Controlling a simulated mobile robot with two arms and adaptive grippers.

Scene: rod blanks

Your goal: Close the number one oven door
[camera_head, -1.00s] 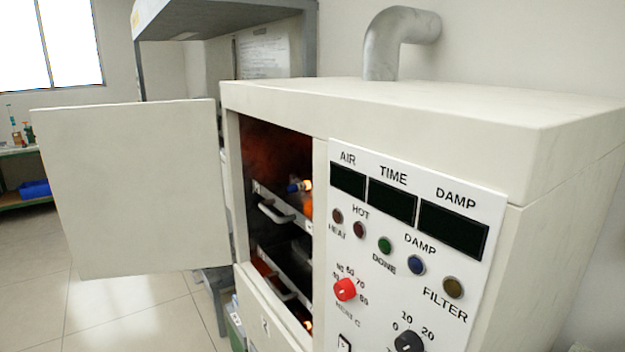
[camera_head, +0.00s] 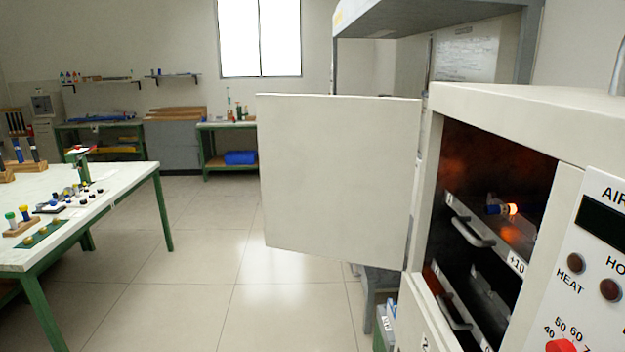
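The oven (camera_head: 520,101) stands at the right, cream coloured, with a control panel at the picture's right edge. Its upper door (camera_head: 338,180) is wide open, swung out to the left of the opening on its left-side hinge. Inside the dark, orange-lit chamber are two drawers or racks with metal handles; the upper one (camera_head: 470,232) carries a small blue and white piece with a glowing end. A lower panel (camera_head: 424,318) with a partly cut-off number mark is below the opening. Neither of my grippers is in view.
A white-topped table with green legs (camera_head: 120,178) stands at the left, with several small coloured parts on it. Workbenches (camera_head: 172,143) line the back wall. A grey shelf unit (camera_head: 400,18) is behind the door. Tiled floor (camera_head: 190,300) between table and oven is clear.

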